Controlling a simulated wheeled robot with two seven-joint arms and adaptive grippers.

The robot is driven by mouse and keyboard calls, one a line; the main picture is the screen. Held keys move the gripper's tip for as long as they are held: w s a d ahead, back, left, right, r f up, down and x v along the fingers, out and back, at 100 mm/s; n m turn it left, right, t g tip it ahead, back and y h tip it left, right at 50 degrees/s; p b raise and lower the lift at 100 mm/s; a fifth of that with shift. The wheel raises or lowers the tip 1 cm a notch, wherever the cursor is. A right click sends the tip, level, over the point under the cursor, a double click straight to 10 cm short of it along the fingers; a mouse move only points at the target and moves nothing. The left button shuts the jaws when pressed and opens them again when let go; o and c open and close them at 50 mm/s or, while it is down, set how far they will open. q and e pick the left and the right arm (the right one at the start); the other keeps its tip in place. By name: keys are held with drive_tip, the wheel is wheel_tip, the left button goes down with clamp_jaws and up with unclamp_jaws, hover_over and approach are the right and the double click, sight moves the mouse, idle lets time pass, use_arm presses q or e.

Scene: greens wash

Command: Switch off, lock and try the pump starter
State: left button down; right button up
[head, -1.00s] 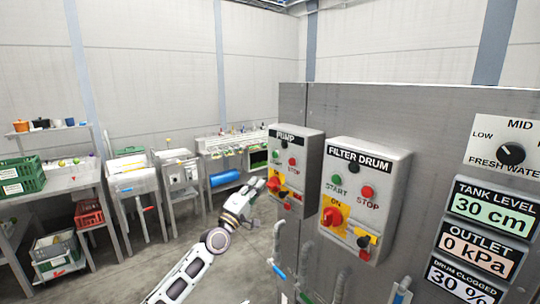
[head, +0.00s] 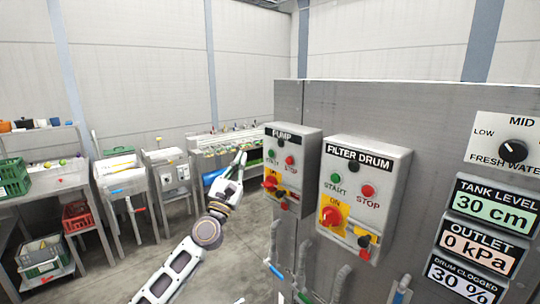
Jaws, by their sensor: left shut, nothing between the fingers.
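The grey PUMP starter box (head: 311,160) hangs on the left end of the steel cabinet. It has a green start button (head: 272,155), a red stop button (head: 290,160) and a red rotary switch (head: 270,182) on a yellow plate. Red and yellow parts show below the switch, too small to make out. My left gripper (head: 241,158) is just left of the box, pointing up, shut and empty. It looks apart from the buttons and switch. My right gripper is not in view.
The FILTER DRUM box (head: 396,160) stands right of the pump box with its own switch (head: 332,216). A fresh water knob (head: 512,151) and displays are at the right. Pipes run below the boxes. Wash tables and crates (head: 14,178) stand at the left, with open floor between.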

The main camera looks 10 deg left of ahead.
sight(271, 154)
use_arm(q)
drive_tip(key=n, duration=0.2)
drive_tip(key=n+y, duration=0.1)
drive_tip(key=n, duration=0.1)
drive_tip(key=shift+a, duration=0.35)
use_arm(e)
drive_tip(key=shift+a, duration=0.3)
use_arm(q)
drive_tip(key=shift+w, duration=0.1)
drive_tip(key=w+d+b, duration=0.2)
drive_tip(key=w+d, duration=0.3)
drive_tip(key=w, duration=0.1)
drive_tip(key=shift+w+d, duration=0.25)
drive_tip(key=shift+w, duration=0.15)
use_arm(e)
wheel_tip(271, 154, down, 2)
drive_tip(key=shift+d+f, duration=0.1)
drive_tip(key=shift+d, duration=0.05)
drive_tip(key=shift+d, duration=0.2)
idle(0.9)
